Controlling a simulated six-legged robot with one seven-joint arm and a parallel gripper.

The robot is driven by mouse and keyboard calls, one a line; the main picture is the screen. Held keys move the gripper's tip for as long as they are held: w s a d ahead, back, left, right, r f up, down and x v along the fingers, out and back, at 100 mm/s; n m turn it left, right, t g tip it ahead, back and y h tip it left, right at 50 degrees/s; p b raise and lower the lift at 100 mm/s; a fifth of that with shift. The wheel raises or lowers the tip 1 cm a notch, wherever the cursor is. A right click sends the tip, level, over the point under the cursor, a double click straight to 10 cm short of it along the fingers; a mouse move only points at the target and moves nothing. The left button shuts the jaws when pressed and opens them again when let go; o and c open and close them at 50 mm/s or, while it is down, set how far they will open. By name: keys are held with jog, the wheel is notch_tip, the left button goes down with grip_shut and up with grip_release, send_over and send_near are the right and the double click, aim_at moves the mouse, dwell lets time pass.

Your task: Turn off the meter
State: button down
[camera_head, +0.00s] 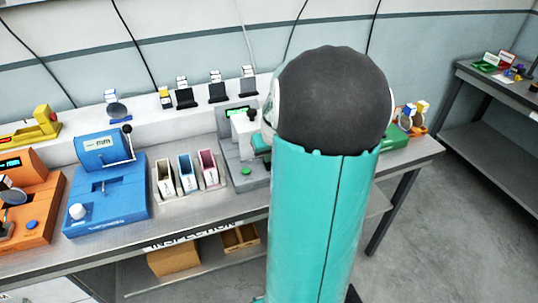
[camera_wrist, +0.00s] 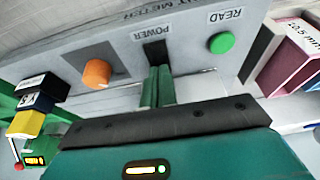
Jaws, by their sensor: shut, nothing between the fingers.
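The meter is a grey box with a sloped front panel (camera_wrist: 190,55), seen upside down in the wrist view. The panel carries a black switch (camera_wrist: 155,50) marked POWER, a green button (camera_wrist: 221,42) marked READ and an orange knob (camera_wrist: 96,73). In the head view the meter (camera_head: 232,160) stands on the bench, partly hidden behind my arm. My gripper (camera_wrist: 158,74) is shut and empty, its green fingertips at the lower edge of the power switch. I cannot tell whether they touch it. The fingers cover part of the switch, and its position is unclear.
Upright coloured bins (camera_head: 186,173) stand left of the meter, and a pink one (camera_wrist: 292,62) is close in the wrist view. A blue device (camera_head: 106,190) and an orange device (camera_head: 30,210) are farther left.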

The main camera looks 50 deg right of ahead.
jog(key=shift+w+f, duration=0.1)
jog(key=shift+f, duration=0.1)
jog(key=shift+s, duration=0.2)
jog(key=shift+s+a, duration=0.4)
jog(key=shift+s, duration=0.2)
jog(key=shift+r, duration=0.1)
jog(key=shift+w+r, duration=0.15)
jog(key=shift+r, duration=0.3)
jog(key=v, duration=1.3)
